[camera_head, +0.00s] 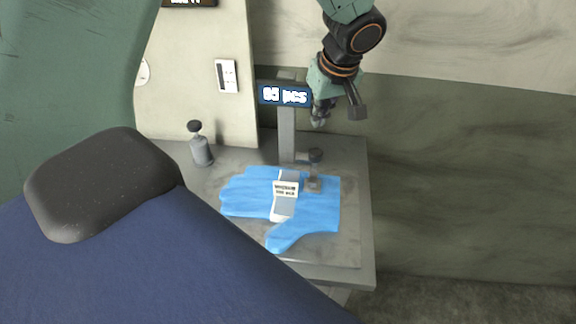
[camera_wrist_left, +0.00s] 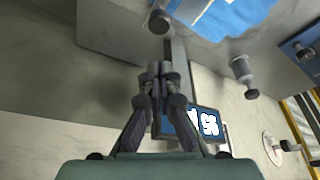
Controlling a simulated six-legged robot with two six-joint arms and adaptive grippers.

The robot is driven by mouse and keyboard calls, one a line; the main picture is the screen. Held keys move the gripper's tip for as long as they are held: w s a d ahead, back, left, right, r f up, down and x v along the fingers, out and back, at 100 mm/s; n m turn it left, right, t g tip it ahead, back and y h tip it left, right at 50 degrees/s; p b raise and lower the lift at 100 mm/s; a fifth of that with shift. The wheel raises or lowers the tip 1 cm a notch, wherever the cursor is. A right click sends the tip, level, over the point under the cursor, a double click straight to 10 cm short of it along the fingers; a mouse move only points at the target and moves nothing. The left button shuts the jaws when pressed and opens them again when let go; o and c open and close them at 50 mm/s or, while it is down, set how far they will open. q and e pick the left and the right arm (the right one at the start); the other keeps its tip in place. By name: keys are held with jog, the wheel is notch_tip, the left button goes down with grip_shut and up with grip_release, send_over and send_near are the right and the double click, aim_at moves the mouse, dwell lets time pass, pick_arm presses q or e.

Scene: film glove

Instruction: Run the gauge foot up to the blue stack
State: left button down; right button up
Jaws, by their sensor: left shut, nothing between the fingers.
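The blue stack (camera_head: 315,213) of gloves lies flat on the bench with a white paper band (camera_head: 283,207) around it. It also shows in the wrist view (camera_wrist_left: 238,14). The gauge has an upright post (camera_head: 286,137), a lit display reading in pcs (camera_head: 284,95), and a small foot (camera_head: 313,184) below a dark knob (camera_head: 316,155). The foot appears over the stack's far right part; I cannot tell whether it touches. My left gripper (camera_head: 318,122) is shut and empty, above and behind the knob, apart from it. In the wrist view its fingertips (camera_wrist_left: 160,68) meet beside the post.
A grey bottle-like piece with a dark top (camera_head: 201,148) stands at the bench's back left. A pale panel (camera_head: 200,85) rises behind it. The bench (camera_head: 366,225) ends at a right edge. Space right of the bench is open. A dark rounded block (camera_head: 100,185) blocks the left foreground.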

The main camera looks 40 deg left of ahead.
pick_arm(q)
notch_tip(320, 180, up, 7)
jog(key=p, duration=0.4)
jog(key=shift+f, duration=0.2)
dwell(0.7)
